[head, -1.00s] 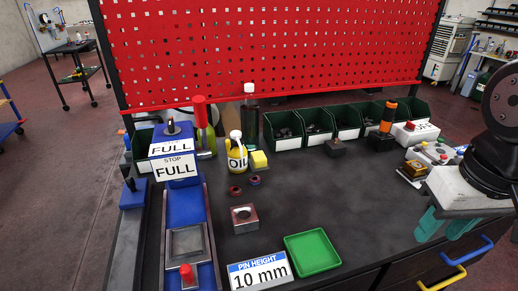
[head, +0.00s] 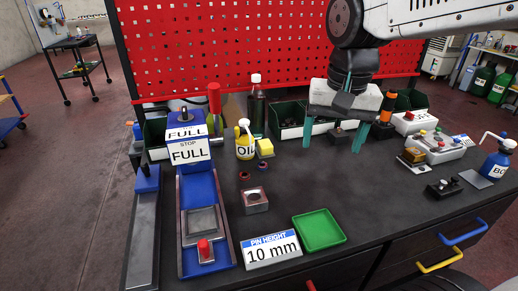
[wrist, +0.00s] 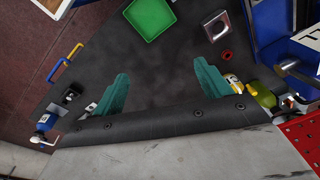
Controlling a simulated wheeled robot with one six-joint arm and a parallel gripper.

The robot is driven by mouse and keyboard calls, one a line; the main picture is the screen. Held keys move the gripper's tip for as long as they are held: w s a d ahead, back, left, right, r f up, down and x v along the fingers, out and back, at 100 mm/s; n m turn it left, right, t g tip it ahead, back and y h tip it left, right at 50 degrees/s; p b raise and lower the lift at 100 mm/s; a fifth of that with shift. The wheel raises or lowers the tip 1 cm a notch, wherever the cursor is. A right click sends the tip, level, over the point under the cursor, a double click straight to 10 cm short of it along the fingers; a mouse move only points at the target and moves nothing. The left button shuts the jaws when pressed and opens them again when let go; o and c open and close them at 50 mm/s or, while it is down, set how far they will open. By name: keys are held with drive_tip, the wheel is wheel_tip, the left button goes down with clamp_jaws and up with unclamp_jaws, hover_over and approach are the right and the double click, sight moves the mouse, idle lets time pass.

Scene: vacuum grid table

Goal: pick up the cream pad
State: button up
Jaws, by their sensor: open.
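No pad of clear cream colour shows. A pale yellow block (head: 265,148), the closest match, stands on the dark bench beside the yellow oil bottle (head: 245,140); I cannot tell if it is the cream pad. My gripper (head: 334,140) is open and empty, with teal fingers pointing down, right of the block and apart from it. In the wrist view my gripper (wrist: 161,83) has bare bench between its fingers. Yellow shows by the right finger there, but I cannot tell whether it is block or bottle.
A green tray (head: 319,230) and a "10 mm" sign (head: 271,250) lie at the front. A blue fixture (head: 224,240) is on the left. Dark green bins (head: 287,128) line the back below the red pegboard (head: 220,50). The bench's middle is clear.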

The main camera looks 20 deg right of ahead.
drive_tip(key=w+m, duration=0.3)
drive_tip(key=w, duration=0.7)
drive_tip(key=m+g, duration=0.1)
drive_tip(key=m, duration=0.9)
hover_over(265, 143)
wheel_tip(265, 143, down, 15)
drive_tip(key=shift+s+d+r, duration=0.1)
wheel_tip(265, 143, down, 6)
drive_tip(key=shift+r, duration=0.1)
drive_tip(key=c, duration=1.1)
drive_tip(key=shift+c, duration=0.3)
drive_tip(key=shift+r, duration=0.1)
